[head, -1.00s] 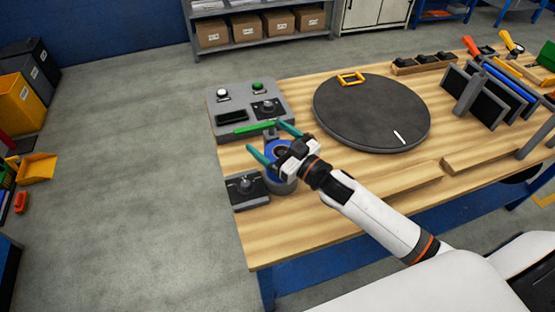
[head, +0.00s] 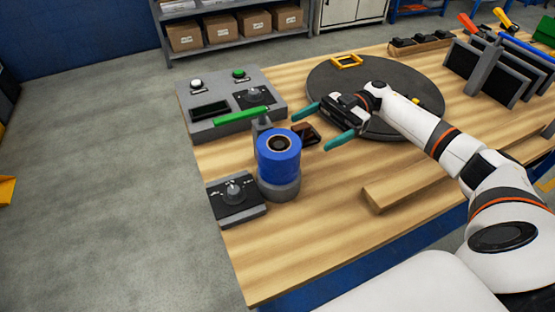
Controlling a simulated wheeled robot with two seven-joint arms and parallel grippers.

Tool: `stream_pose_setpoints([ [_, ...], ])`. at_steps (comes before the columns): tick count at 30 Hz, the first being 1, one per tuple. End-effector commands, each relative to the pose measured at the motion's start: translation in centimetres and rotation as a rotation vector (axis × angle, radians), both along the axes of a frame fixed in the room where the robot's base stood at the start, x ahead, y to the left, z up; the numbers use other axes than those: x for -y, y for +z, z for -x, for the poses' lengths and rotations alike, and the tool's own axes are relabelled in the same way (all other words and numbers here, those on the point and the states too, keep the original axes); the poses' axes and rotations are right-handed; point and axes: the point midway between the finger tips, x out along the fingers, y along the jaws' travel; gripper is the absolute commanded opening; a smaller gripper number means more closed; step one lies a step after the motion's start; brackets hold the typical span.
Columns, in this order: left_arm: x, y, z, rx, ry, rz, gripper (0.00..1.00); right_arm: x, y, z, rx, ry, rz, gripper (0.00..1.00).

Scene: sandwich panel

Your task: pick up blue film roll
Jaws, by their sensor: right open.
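The blue film roll (head: 268,162) stands upright on a round grey base (head: 282,190) near the left end of the wooden table. Its top shows a dark core with a pale ring. My right gripper (head: 309,133) is open, its teal fingers spread and pointing left towards the roll. It is to the right of and behind the roll in the picture, apart from it, with nothing between the fingers that I can see it hold. My left gripper is not in view.
A grey control panel (head: 262,85) with a green bar (head: 240,115) is behind the roll. A dark knob box (head: 237,197) sits left of it. A small dark block (head: 305,134) lies near my fingers. A round dark turntable (head: 330,75) is behind my arm.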

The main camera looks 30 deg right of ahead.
Motion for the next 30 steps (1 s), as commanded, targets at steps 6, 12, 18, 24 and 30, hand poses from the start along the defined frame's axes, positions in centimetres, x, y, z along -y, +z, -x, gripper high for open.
stream_pose_setpoints([
  [6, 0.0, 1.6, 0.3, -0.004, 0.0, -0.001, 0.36, -4.0, 0.4, 0.6, 0.0, 0.004, -0.003, 0.91],
  [12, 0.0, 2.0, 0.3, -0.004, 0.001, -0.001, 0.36, -5.6, 0.2, 0.8, 0.001, 0.001, -0.003, 0.91],
  [18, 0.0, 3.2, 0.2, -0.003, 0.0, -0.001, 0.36, -8.2, 0.3, 1.1, 0.0, 0.003, -0.005, 0.91],
  [24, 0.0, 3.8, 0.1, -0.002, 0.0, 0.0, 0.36, -10.5, 0.0, 1.4, 0.001, 0.001, -0.003, 0.91],
  [30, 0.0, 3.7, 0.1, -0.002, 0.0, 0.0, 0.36, -10.8, -0.1, 1.4, 0.001, 0.0, -0.003, 0.91],
])
